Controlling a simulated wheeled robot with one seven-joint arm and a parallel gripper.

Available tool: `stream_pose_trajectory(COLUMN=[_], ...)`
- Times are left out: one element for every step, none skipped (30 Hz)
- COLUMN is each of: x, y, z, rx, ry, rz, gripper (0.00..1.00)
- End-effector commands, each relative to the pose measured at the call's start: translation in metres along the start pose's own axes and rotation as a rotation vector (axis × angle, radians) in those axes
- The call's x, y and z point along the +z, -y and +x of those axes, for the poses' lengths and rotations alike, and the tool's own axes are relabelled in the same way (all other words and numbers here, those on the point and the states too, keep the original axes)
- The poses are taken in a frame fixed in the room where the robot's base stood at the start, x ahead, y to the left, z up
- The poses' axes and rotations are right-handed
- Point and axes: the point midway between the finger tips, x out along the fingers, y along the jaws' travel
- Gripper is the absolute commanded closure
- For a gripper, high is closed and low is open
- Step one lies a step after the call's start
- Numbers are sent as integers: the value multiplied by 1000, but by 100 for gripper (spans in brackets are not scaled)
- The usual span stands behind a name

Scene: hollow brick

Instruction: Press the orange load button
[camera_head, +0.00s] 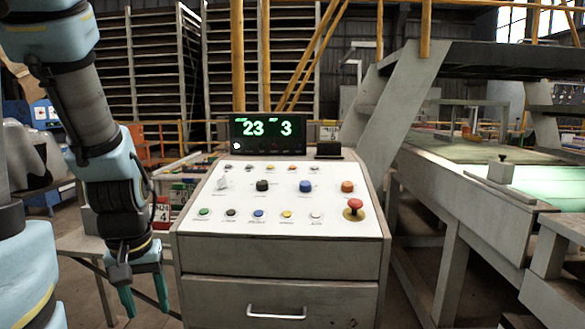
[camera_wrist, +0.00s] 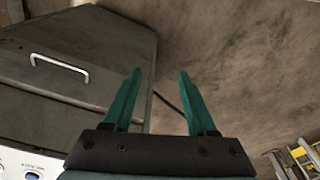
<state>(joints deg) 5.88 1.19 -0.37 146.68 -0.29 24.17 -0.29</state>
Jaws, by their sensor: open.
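A control console (camera_head: 282,200) stands at the centre of the head view with a white sloped panel of buttons. A large orange button (camera_head: 347,187) sits at the panel's right, above a red mushroom button (camera_head: 354,204). Button labels are too small to read. My gripper (camera_head: 148,300) hangs left of the console, below panel height, with fingers pointing down. In the wrist view my gripper (camera_wrist: 159,74) is open and empty, its green fingers apart. There the console front (camera_wrist: 85,60) is at the left, with only a corner of the panel (camera_wrist: 30,162) showing; the orange button is not visible.
The panel also holds blue (camera_head: 306,186) and black (camera_head: 262,186) knobs and rows of small buttons. A display (camera_head: 269,128) reading 23 and 3 stands behind it. A drawer handle (camera_head: 277,312) juts from the front. A conveyor frame (camera_head: 470,190) is at right.

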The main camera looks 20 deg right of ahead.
Motion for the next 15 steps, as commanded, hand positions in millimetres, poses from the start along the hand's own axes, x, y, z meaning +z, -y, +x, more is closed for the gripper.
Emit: stream_pose_trajectory(x=[0, 0, 0, 0, 0, 0, 0, 0, 0, 0, 0, 0, 0, 0, 0], y=[0, 0, 0, 0, 0, 0, 0, 0, 0, 0, 0, 0, 0, 0, 0], z=[0, 0, 0, 0, 0, 0, 0, 0, 0, 0, 0, 0, 0, 0, 0], rx=[0, 0, 0, 0, 0, 0, 0, 0, 0, 0, 0, 0, 0, 0, 0], ry=[0, 0, 0, 0, 0, 0, 0, 0, 0, 0, 0, 0, 0, 0, 0], rz=[0, 0, 0, 0, 0, 0, 0, 0, 0, 0, 0, 0, 0, 0, 0], gripper=[50, 53, 57, 61, 64, 69, 72, 75, 80, 83, 87, 91, 94, 98, 100])
